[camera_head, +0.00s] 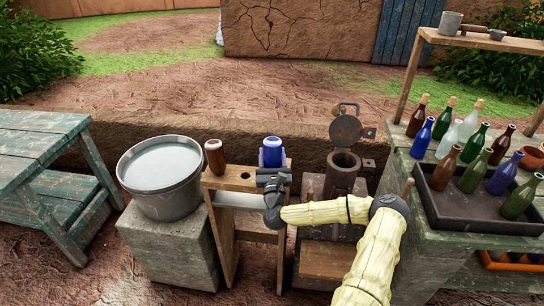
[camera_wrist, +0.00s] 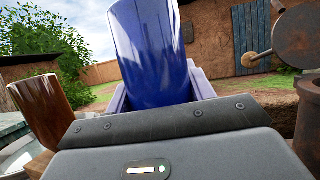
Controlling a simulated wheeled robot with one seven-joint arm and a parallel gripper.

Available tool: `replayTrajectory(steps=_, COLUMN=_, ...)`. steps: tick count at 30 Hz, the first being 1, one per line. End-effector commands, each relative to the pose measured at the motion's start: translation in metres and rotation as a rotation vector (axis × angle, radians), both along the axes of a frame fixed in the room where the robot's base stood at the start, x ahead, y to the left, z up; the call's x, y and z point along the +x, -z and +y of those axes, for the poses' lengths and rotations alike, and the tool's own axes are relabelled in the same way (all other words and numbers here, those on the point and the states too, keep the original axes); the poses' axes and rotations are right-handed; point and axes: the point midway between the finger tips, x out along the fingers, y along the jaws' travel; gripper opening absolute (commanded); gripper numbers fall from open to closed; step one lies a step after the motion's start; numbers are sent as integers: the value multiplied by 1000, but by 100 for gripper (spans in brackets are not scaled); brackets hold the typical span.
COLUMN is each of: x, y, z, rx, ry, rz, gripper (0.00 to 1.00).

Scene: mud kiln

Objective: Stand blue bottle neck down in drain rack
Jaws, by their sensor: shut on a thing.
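The blue bottle (camera_head: 273,151) is held by my gripper (camera_head: 272,165) at the right end of the wooden drain rack (camera_head: 232,181). Its base points up, and its neck is hidden behind the gripper and rack top. In the wrist view the blue bottle (camera_wrist: 150,50) rises nearly upright, slightly tilted, between the two fingers. I cannot tell whether the neck is inside a hole. A brown bottle (camera_head: 215,156) stands base up at the left end of the rack. It also shows in the wrist view (camera_wrist: 40,110). An empty hole (camera_head: 245,176) lies between the bottles.
A grey water tub (camera_head: 165,205) stands on a stone block left of the rack. A metal device with a raised round lid (camera_head: 345,125) stands close on the right. A dark tray (camera_head: 440,213) with several bottles sits on the green table.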

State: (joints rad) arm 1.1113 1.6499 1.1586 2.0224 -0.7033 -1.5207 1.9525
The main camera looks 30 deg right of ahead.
Motion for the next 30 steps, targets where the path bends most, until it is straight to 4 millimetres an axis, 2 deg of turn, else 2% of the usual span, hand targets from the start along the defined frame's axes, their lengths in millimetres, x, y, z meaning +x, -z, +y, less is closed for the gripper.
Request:
replayTrajectory(steps=14, x=0, y=12, z=0, rx=0, ry=0, rz=-1, gripper=26)
replayTrajectory(steps=15, x=0, y=12, z=0, rx=0, ry=0, rz=-1, gripper=55)
replayTrajectory(steps=18, x=0, y=11, z=0, rx=0, ry=0, rz=-1, gripper=75)
replayTrajectory(steps=19, x=0, y=11, z=0, rx=0, ry=0, rz=-1, gripper=79)
replayTrajectory(steps=30, x=-3, y=14, z=1, rx=0, ry=-1, rz=1, gripper=79)
